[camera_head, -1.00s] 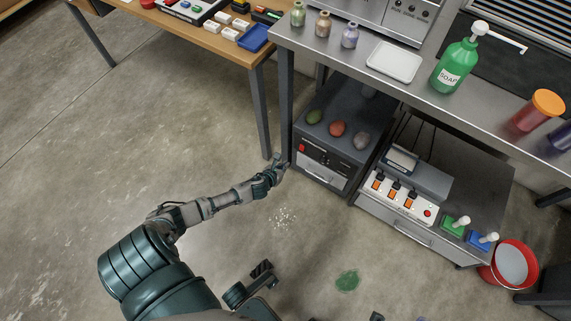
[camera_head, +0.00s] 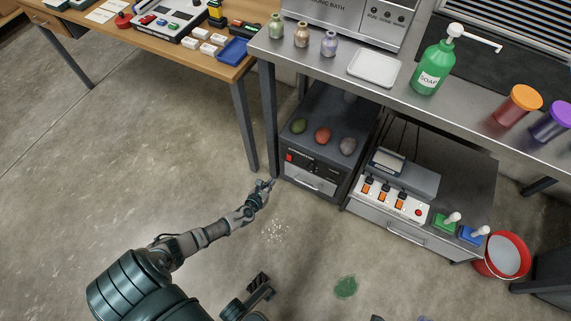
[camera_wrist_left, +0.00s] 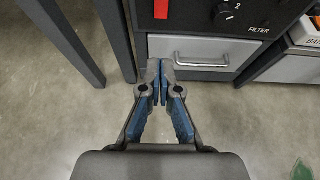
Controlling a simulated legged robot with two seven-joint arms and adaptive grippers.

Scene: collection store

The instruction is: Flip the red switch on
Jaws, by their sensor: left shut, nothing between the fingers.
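The red switch (camera_head: 289,157) is on the left of the front panel of a dark cabinet (camera_head: 330,134) under the metal bench. In the left wrist view the red switch (camera_wrist_left: 161,8) shows at the top edge, cut off by the frame. My left gripper (camera_head: 269,184) is in front of the cabinet, lower than the switch and a little to its left, apart from it. In the wrist view the left gripper (camera_wrist_left: 153,72) is shut and empty, its tips before the drawer with the bar handle (camera_wrist_left: 202,60).
A bench leg (camera_head: 267,120) stands just left of the cabinet. A black knob (camera_wrist_left: 226,14) sits right of the switch. A white strip with orange switches (camera_head: 385,194) is further right, and a red bucket (camera_head: 487,266) beyond.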

